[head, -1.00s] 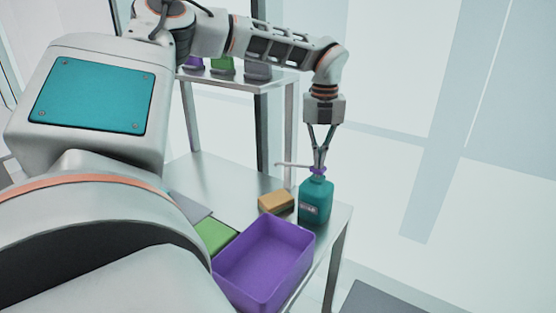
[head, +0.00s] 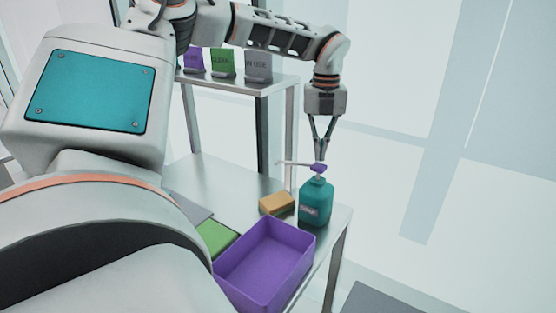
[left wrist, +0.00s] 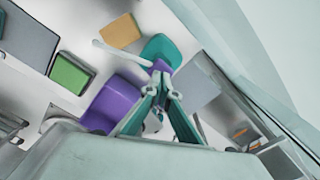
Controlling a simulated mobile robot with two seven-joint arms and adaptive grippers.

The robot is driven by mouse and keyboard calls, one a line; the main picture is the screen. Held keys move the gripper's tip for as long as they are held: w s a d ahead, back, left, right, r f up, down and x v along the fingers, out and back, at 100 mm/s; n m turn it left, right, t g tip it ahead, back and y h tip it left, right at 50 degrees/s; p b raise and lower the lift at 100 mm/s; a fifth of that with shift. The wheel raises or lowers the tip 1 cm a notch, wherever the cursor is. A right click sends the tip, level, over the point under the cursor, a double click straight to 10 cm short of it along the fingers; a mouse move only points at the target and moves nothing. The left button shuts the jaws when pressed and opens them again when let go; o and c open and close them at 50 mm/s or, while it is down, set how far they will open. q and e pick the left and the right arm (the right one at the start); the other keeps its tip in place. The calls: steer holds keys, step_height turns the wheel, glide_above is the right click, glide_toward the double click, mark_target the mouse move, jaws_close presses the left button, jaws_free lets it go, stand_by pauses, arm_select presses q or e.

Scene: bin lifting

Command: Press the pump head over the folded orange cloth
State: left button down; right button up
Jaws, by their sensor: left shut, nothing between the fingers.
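A teal pump bottle (head: 315,205) stands upright near the table's right edge. Its purple pump head (head: 318,168) has a pale spout (head: 295,163) pointing left. The folded orange cloth (head: 276,204) lies just left of the bottle, and the spout's tip appears above it in the head view. My left gripper (head: 320,161) points down, shut and empty, with its fingertips at the top of the pump head; I cannot tell whether they touch. The left wrist view shows the pump head (left wrist: 160,67), the bottle (left wrist: 163,48) and the cloth (left wrist: 120,32). My right gripper is out of view.
A purple bin (head: 300,241) stands in front of the cloth and bottle. A green folded item (head: 215,238) and a grey one (head: 188,208) lie left of it. A raised shelf (head: 235,86) at the back holds purple, green and grey labelled signs.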

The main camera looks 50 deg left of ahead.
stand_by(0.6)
arm_select(q)
steer(key=shift+r, duration=0.25)
step_height(320, 180, up, 2)
steer(key=shift+r+p, duration=0.15)
steer(key=shift+p, duration=0.5)
step_height(320, 180, up, 3)
steer(key=shift+r+p, duration=0.1)
steer(key=shift+p, duration=0.8)
